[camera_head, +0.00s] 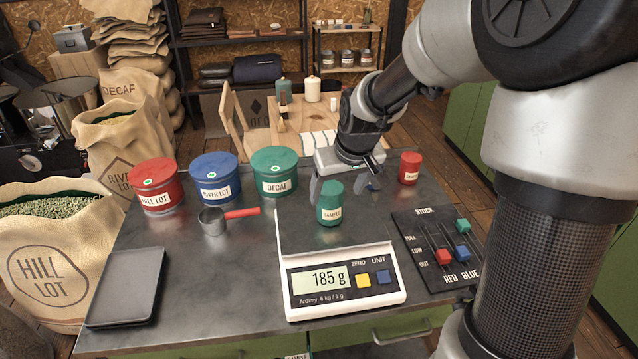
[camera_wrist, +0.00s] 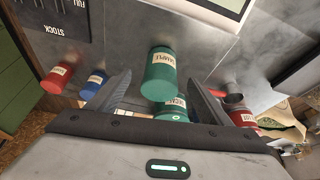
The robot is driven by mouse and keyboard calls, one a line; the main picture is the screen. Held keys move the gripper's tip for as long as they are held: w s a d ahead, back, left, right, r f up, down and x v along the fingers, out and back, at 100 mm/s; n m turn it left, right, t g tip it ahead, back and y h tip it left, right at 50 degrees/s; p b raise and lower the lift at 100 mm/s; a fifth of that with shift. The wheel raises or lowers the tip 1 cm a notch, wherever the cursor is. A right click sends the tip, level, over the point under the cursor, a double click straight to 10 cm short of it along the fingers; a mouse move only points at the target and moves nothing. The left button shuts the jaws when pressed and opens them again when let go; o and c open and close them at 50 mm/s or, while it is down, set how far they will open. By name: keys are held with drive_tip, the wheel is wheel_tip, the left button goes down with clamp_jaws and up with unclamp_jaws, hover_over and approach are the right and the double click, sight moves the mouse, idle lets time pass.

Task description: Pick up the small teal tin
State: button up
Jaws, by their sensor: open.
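The small teal tin (camera_head: 330,205), labelled SAMPLE, stands upright on the dark surface just behind the scale's display. I cannot clearly tell whether that surface is the scale's pan. My gripper (camera_head: 345,192) is low over the tin, pointing down, with its fingers spread to either side of it. In the wrist view the small teal tin (camera_wrist: 160,70) shows between the two open fingers of my gripper (camera_wrist: 158,80), with gaps on both sides. Nothing is held.
The scale (camera_head: 345,290) reads 185 g. Large red (camera_head: 155,188), blue (camera_head: 215,180) and teal (camera_head: 274,172) tins stand behind left, near a red-handled scoop (camera_head: 213,221). A small red tin (camera_head: 410,168) and small blue tin (camera_wrist: 93,84) stand nearby. A slider board (camera_head: 437,250) lies right.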

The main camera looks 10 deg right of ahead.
sight(330, 205)
drive_tip(key=x, duration=0.6)
drive_tip(key=b+x, duration=0.1)
drive_tip(key=x, duration=0.1)
drive_tip(key=shift+w+a+f, duration=0.25)
drive_tip(key=shift+w, duration=0.15)
drive_tip(key=shift+c, duration=0.5)
drive_tip(key=shift+r, duration=0.1)
drive_tip(key=c, duration=1.2)
